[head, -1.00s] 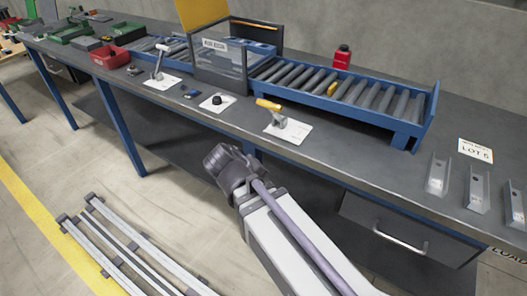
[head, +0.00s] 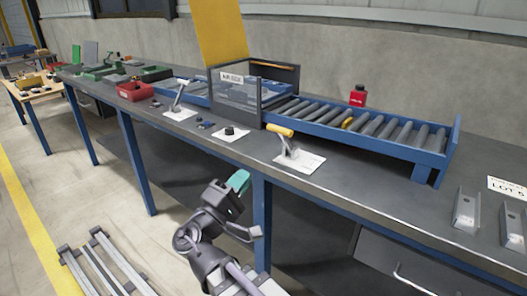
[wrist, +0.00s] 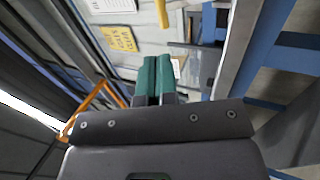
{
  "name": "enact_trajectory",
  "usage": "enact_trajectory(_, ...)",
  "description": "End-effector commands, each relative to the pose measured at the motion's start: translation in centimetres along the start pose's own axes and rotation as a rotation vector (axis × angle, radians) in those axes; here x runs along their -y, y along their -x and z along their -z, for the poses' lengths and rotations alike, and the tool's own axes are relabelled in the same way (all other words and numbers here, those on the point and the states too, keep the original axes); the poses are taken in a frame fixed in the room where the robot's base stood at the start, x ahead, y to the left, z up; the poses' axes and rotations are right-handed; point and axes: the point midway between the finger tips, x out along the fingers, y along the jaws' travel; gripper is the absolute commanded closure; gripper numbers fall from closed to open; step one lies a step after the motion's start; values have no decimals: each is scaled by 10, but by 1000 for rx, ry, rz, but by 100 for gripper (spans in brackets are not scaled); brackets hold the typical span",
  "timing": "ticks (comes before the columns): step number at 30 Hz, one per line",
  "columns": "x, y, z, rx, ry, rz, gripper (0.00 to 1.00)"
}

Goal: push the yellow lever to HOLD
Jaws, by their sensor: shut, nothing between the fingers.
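The yellow lever (head: 280,131) has a yellow handle on a grey arm. It rises from a white plate (head: 300,161) on the bench, in front of the roller conveyor, and its handle tilts to the left. The plate's markings are too small to read. My gripper (head: 238,181) is in front of the bench edge, lower left of the lever and apart from it. Its teal fingers are shut and empty; they also show together in the wrist view (wrist: 154,80). A yellow bar (wrist: 162,13) shows beyond them there; I cannot tell whether it is the lever handle.
A blue roller conveyor (head: 398,152) runs behind the lever, with a clear-fronted box (head: 236,91) at its left. A black knob (head: 230,130) and a grey lever (head: 178,96) stand to the left. Metal brackets (head: 467,209) lie at right.

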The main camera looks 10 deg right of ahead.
Motion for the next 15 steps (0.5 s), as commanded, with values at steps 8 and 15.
enact_trajectory(8,-4,-51,0,4,2,1,100)
enact_trajectory(15,-4,-103,0,3,3,1,100)
